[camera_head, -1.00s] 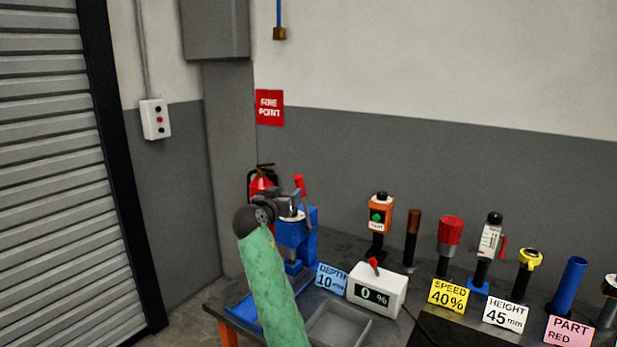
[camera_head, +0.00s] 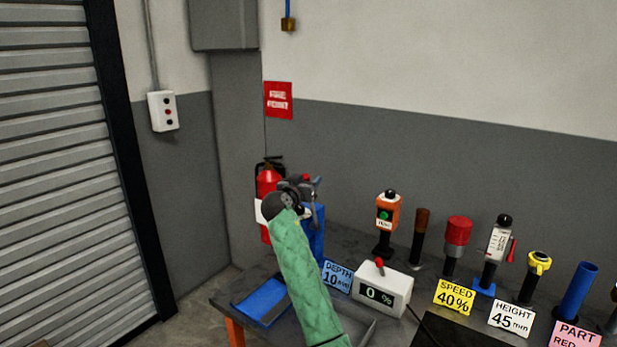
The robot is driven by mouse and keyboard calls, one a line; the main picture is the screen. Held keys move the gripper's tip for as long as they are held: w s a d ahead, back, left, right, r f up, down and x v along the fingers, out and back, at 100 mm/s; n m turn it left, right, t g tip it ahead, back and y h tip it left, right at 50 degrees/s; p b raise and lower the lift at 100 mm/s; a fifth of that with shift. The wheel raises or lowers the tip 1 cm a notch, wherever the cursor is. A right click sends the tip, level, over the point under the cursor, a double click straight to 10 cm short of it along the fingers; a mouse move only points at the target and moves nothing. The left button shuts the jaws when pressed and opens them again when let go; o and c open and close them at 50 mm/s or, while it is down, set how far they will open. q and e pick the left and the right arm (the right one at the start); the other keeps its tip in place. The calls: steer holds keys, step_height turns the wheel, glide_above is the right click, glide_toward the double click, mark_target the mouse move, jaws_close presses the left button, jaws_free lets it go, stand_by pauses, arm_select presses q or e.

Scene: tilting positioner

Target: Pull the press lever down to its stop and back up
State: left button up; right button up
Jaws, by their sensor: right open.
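The press is a blue machine whose column (camera_head: 318,230) and base plate (camera_head: 262,300) show at the left end of the bench. My right arm, in a green sleeve, crosses in front of it and hides much of its middle. My right gripper (camera_head: 308,188) is at the top of the press, beside the lever. It is open, but its fingers are small and hard to make out. Only a small red bit of the press lever (camera_head: 306,177) shows there. I cannot tell whether the fingers touch it. My left gripper is out of view.
A display box (camera_head: 382,288) with a red toggle reads 0 %. A blue DEPTH card (camera_head: 337,275) stands beside the press. Several posts with controls and coloured cards line the bench to the right. A red fire extinguisher (camera_head: 268,182) is behind the press.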

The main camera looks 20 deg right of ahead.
steer(key=shift+w+d+f, duration=0.2)
steer(key=shift+w+d, duration=0.05)
steer(key=shift+w, duration=0.05)
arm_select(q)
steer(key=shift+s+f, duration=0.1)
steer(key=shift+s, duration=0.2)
arm_select(e)
steer(key=shift+c, duration=0.5)
steer(key=shift+s+r, duration=0.1)
jaws_close()
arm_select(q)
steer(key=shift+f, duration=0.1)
